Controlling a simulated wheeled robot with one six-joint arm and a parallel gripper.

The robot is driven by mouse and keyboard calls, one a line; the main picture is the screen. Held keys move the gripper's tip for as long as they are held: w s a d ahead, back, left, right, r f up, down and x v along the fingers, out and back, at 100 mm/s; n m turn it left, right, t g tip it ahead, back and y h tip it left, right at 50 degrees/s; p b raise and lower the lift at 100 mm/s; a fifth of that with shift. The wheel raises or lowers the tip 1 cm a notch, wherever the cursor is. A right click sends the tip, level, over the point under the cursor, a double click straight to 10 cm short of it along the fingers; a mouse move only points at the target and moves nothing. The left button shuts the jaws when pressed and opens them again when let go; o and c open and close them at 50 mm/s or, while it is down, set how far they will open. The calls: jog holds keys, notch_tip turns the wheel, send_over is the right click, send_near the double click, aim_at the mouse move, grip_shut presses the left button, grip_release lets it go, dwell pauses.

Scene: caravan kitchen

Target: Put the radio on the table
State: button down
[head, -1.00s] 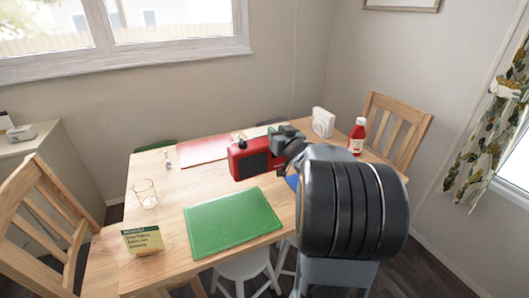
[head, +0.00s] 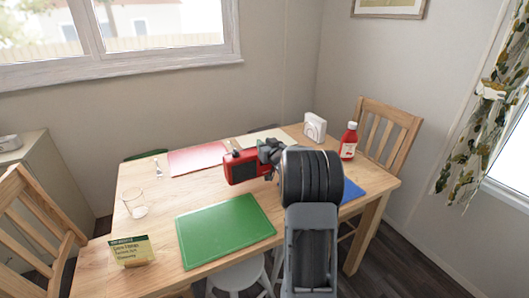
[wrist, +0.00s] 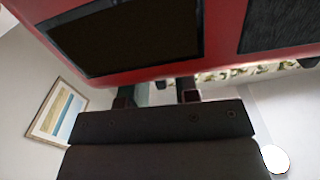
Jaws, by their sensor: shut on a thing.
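The red radio (head: 242,166) with a dark front panel is held by my gripper (head: 268,153) over the wooden table (head: 165,220). In the head view it appears above the middle of the table, behind the green placemat; I cannot tell its exact height. In the wrist view the radio (wrist: 220,40) fills the top of the picture, and my gripper's fingers (wrist: 157,95) reach up to its red edge. The fingers are shut on it, though the contact itself is partly hidden.
The table holds a green placemat (head: 225,228), a red placemat (head: 195,160), a blue placemat (head: 352,190), a glass (head: 136,206), a yellow-green box (head: 132,252), a ketchup bottle (head: 348,142) and a white napkin holder (head: 315,127). Chairs stand at both ends. Bare wood shows left of the green placemat.

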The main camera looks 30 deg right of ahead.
jog(key=shift+f, duration=1.35)
jog(key=shift+f+b, duration=0.1)
jog(key=shift+b, duration=0.2)
jog(key=c, duration=1.3)
grip_release()
jog(key=shift+f, duration=0.2)
jog(key=o, duration=0.4)
jog(key=shift+o, duration=0.2)
jog(key=shift+r, duration=0.15)
